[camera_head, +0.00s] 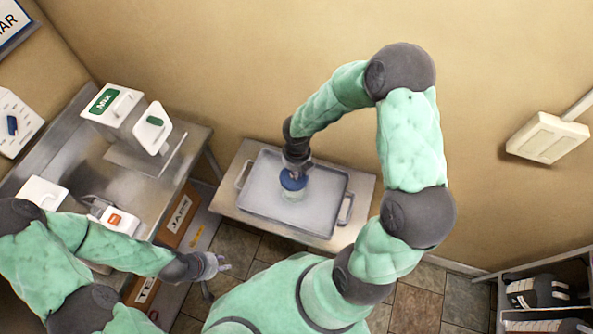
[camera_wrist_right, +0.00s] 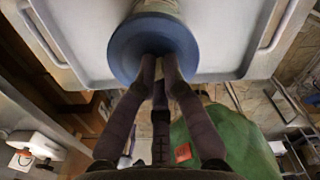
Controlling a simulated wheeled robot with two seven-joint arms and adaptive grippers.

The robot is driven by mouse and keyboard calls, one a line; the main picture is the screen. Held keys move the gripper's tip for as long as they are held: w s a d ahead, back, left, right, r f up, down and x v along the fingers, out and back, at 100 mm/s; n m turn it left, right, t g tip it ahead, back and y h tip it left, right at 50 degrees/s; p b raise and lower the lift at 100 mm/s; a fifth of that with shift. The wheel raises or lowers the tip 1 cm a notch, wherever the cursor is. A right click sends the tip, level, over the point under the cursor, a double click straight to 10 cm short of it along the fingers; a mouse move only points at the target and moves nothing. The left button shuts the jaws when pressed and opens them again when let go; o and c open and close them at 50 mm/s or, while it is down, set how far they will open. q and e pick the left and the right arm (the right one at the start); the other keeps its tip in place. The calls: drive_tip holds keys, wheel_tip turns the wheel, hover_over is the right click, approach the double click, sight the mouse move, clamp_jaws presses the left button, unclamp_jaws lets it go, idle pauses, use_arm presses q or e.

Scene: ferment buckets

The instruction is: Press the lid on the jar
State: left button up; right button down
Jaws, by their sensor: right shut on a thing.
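The jar (camera_head: 291,195) stands upright on the metal tray (camera_head: 262,222), with the blue lid (camera_head: 293,181) at its top. In the right wrist view the round blue lid (camera_wrist_right: 125,45) faces the camera, and a bit of the jar (camera_wrist_right: 158,6) shows beyond it. My right gripper (camera_head: 296,170) is directly above the jar. Its fingers (camera_wrist_right: 157,65) come together at the middle of the lid and are shut on it. Whether the lid is fully seated cannot be told. My left gripper (camera_head: 222,264) is empty, off to the left of the tray, with its fingers apart.
The tray lies on a small table (camera_head: 230,205) against the wall. A metal bench (camera_head: 190,150) with a white machine marked MIX (camera_head: 112,103) is at the left. A box marked JAR (camera_head: 178,218) stands below it. A shelf (camera_head: 540,317) is at the lower right.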

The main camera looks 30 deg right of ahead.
drive_tip(key=c, duration=1.3)
unclamp_jaws()
drive_tip(key=o, duration=0.5)
drive_tip(key=shift+r+p, duration=3.55)
drive_tip(key=shift+p, duration=0.1)
